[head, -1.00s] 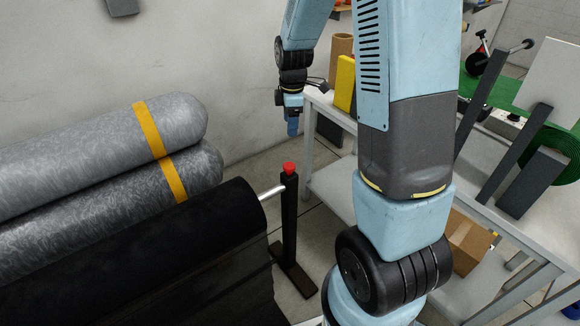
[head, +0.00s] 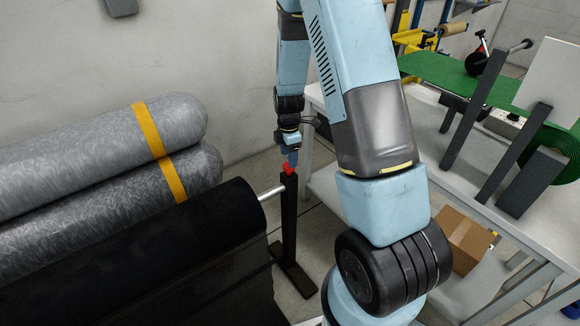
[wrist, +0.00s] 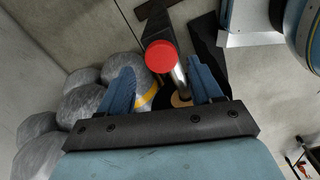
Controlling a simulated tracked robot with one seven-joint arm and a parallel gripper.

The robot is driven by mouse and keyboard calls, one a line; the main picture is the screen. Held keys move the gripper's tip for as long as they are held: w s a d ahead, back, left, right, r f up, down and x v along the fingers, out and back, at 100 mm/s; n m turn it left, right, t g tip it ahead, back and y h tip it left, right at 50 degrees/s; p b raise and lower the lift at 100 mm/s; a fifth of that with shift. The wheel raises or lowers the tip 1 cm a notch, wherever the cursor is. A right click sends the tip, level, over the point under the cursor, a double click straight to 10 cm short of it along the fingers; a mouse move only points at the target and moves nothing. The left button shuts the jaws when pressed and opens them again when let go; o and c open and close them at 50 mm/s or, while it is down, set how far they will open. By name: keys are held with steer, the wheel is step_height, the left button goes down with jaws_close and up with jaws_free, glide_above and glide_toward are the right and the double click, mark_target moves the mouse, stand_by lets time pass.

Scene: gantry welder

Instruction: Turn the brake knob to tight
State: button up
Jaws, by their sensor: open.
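The red brake knob (head: 288,169) sits on top of a dark upright post (head: 289,215) beside the end of the black roll (head: 200,245). In the wrist view the round red knob (wrist: 161,56) lies ahead of my gripper, roughly between the lines of its two blue fingers. My gripper (wrist: 163,80) is open and empty. In the head view my gripper (head: 293,158) points down just above the knob and partly covers it. I cannot tell whether a finger touches the knob.
A silver shaft (head: 271,193) joins the black roll to the post. Grey rolls with yellow bands (head: 160,135) lie at left. A white table (head: 410,110) with a green mat (head: 460,78) stands at right, with a cardboard box (head: 465,240) below.

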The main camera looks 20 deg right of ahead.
steer(key=shift+f, duration=2.8)
steer(key=c, duration=0.9)
